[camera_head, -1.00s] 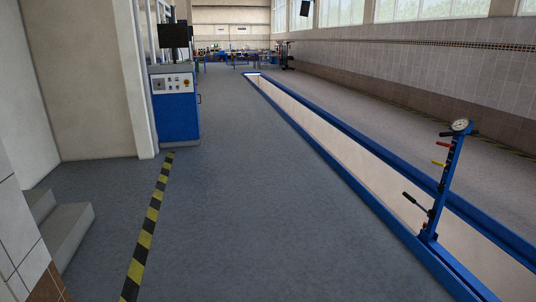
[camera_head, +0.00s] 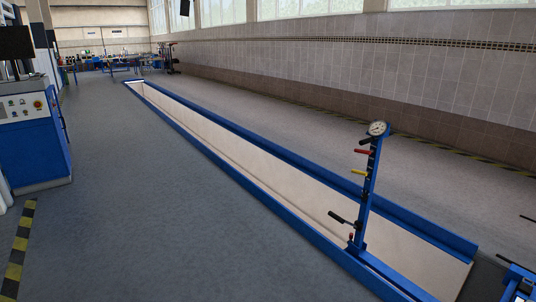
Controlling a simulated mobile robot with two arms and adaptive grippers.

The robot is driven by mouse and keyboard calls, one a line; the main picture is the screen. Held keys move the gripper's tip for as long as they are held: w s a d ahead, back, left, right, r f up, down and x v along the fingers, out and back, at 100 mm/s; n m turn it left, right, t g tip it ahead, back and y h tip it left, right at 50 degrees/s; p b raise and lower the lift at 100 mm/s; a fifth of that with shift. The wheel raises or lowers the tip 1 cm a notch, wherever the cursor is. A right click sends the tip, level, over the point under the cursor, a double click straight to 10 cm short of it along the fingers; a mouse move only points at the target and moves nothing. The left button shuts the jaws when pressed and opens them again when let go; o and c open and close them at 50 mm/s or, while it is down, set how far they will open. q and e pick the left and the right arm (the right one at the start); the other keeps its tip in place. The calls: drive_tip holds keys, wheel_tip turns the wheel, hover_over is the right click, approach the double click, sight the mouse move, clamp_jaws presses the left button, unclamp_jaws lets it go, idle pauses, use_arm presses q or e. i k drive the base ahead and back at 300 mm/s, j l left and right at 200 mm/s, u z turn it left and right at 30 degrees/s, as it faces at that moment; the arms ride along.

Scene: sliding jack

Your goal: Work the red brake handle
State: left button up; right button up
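The red handle (camera_head: 363,151) sticks out to the left near the top of a blue upright post (camera_head: 368,195). It sits just below a round white gauge (camera_head: 377,128) and a short black grip (camera_head: 368,141). A yellow handle (camera_head: 359,172) is below it on the same post. A black lever (camera_head: 338,217) juts left near the foot of the post. Neither of my grippers is in view, and nothing touches the handles.
A long pit with blue rails (camera_head: 205,145) runs away to the far left, and the post stands over its near end. Grey floor (camera_head: 160,220) is clear left of it. A blue control cabinet (camera_head: 35,150) stands at the left. Blue and black parts (camera_head: 518,285) show at the lower right edge.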

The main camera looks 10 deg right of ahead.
sight(356, 150)
drive_tip(key=i+l+z, duration=0.3)
drive_tip(key=l, duration=0.25)
drive_tip(key=i+l+z, duration=0.3)
drive_tip(key=i+l, duration=0.3)
drive_tip(key=l, duration=0.15)
drive_tip(key=i+l, duration=0.15)
drive_tip(key=i+l+u, duration=0.1)
drive_tip(key=u, duration=0.3)
drive_tip(key=i+l+u, duration=0.15)
drive_tip(key=u, duration=0.25)
drive_tip(key=i, duration=0.05)
